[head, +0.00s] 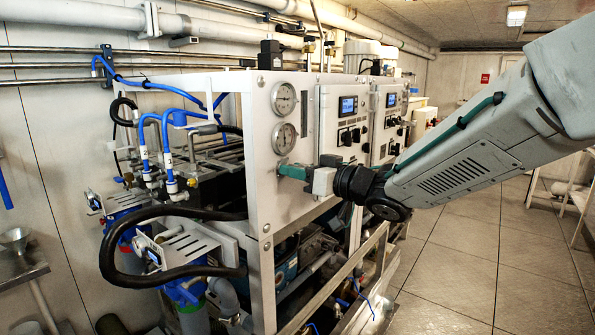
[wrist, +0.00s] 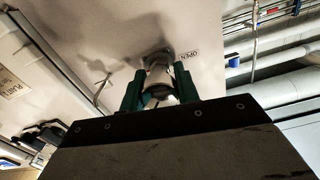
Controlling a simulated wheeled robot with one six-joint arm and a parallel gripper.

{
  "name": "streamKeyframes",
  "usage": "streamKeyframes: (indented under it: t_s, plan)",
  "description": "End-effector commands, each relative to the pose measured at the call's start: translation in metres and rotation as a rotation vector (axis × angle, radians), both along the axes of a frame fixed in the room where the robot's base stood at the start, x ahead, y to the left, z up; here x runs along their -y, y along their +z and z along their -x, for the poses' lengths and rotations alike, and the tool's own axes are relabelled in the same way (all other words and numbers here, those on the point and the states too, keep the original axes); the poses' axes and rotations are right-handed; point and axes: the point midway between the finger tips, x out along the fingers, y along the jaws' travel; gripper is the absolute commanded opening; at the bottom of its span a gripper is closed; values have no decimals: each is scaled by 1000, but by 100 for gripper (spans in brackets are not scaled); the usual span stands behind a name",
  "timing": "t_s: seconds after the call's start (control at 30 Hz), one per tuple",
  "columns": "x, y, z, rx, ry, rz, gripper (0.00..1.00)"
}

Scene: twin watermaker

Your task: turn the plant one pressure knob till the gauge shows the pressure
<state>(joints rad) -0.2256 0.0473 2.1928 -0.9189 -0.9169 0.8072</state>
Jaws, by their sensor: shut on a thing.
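The pressure knob (wrist: 158,84) sticks out of the white panel and shows pale and metallic between my gripper's green fingers in the wrist view. My gripper (wrist: 157,92) is shut on it, one finger on each side. In the head view my gripper (head: 282,171) reaches the front panel of the plant from the right, and its fingers hide the knob there. Two round gauges, an upper one (head: 284,98) and a lower one (head: 285,138), sit on the panel above the gripper. Their needles are too small to read.
The plant's white front panel (head: 300,205) stands close to the fingers. A label reading OPEN (wrist: 189,55) is beside the knob. Control boxes with displays (head: 348,106) stand to the right, near my arm. Black and blue hoses crowd the left side. The tiled floor (head: 480,260) at right is clear.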

Motion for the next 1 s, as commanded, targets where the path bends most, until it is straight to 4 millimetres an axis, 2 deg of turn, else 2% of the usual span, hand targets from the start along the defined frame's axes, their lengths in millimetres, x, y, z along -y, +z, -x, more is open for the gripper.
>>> streamKeyframes:
  t_s: [0.07, 0.1, 0.17, 0.5, 0.8, 1.0]
  plan:
    - [0, 0, 0, 0, 0, 0, 8]
    - [0, 0, 0, 0, -1, 0, 40]
    - [0, 0, 0, 0, -1, 0, 53]
    - [4, 0, 2, 1, -2, 1, 53]
    - [42, 0, 31, 1, -4, 0, 53]
    - [59, 0, 45, 1, -1, 1, 53]
